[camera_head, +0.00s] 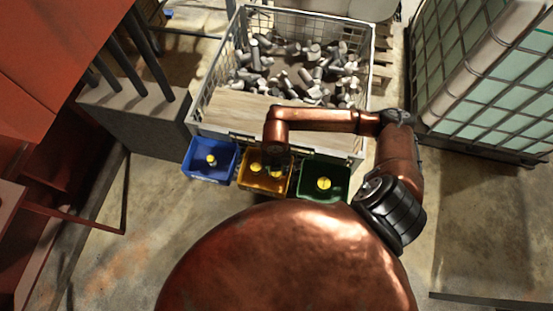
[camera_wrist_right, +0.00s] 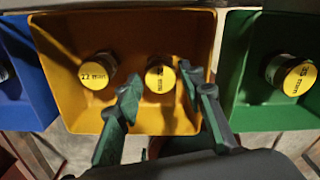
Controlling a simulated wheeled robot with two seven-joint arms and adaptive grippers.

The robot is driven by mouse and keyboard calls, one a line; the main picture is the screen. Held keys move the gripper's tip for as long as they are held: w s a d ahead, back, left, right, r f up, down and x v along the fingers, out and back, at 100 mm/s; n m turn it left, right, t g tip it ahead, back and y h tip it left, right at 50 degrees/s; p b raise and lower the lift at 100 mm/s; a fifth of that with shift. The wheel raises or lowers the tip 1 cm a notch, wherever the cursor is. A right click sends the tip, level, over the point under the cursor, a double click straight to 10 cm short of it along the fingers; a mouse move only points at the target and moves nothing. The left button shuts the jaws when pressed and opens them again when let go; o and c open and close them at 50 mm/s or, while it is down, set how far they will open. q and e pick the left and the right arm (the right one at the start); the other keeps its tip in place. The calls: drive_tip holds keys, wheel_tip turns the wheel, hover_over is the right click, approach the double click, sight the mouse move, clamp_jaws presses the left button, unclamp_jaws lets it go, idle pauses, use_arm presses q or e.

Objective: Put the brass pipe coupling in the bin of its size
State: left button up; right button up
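The yellow bin (camera_head: 247,183) stands between the blue bin (camera_head: 190,172) and the green bin (camera_head: 345,190). In the right wrist view, the yellow bin (camera_wrist_right: 60,30) holds two short metal cylinders with yellow ends. The left one (camera_wrist_right: 97,72) reads "22 mm". The other, apparently the pipe coupling (camera_wrist_right: 160,76), has turned, hard-to-read lettering. My right gripper (camera_wrist_right: 161,82) is over the yellow bin, its fingers apart on either side of this coupling, with visible gaps. In the head view my right gripper (camera_head: 275,163) hangs over the yellow bin. My left gripper is out of view.
The blue bin and the green bin each hold a yellow-ended cylinder (camera_head: 211,160) (camera_head: 323,183). Behind the bins, a wire crate (camera_head: 366,70) holds many grey metal pieces. A caged tank (camera_head: 480,90) stands at right, and a concrete block (camera_head: 140,120) at left.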

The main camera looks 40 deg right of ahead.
wheel_tip(320, 180, up, 9)
drive_tip(key=p, duration=0.1)
drive_tip(key=shift+f, duration=0.1)
idle(0.6)
